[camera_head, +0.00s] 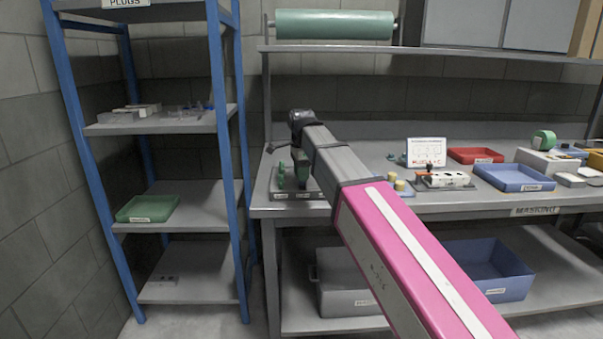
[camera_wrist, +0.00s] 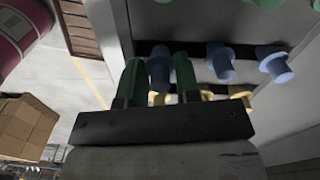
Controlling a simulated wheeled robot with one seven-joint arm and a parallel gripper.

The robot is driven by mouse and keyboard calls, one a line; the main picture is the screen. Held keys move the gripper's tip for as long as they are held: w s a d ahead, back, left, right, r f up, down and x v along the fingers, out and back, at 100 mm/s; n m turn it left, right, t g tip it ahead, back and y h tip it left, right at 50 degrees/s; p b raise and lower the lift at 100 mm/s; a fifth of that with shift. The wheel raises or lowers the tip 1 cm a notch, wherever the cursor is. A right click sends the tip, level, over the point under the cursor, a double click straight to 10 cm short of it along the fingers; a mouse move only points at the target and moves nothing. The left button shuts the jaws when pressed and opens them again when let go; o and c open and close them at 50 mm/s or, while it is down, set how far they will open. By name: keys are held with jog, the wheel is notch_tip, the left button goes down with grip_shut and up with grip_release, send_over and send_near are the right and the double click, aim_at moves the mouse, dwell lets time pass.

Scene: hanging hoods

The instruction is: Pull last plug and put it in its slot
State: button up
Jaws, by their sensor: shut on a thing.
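My gripper (camera_head: 303,178) is at the left end of the workbench, low over a grey plug rack (camera_head: 283,192). In the wrist view its two green fingers (camera_wrist: 158,80) are shut on a blue plug (camera_wrist: 159,66), one on each side. Two more blue plugs, one (camera_wrist: 220,63) in the middle and one (camera_wrist: 275,65) at the right, stand in the same row. Yellow plugs (camera_wrist: 241,95) show behind the fingers, and green plugs (camera_wrist: 268,4) at the top edge. In the head view green plugs (camera_head: 281,176) stand left of my gripper. Whether the held plug is seated in the rack is unclear.
Right of my arm, yellow cylinders (camera_head: 400,186) stand near a white part with dark spots (camera_head: 446,180). A sign (camera_head: 426,152), a red tray (camera_head: 475,155) and a blue tray (camera_head: 513,178) are beyond. A blue-framed shelf (camera_head: 180,122) stands left. An upper shelf (camera_head: 430,50) spans above.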

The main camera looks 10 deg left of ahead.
jog(key=shift+f, duration=0.8)
dwell(0.4)
jog(key=o, duration=1)
jog(key=shift+c, duration=0.2)
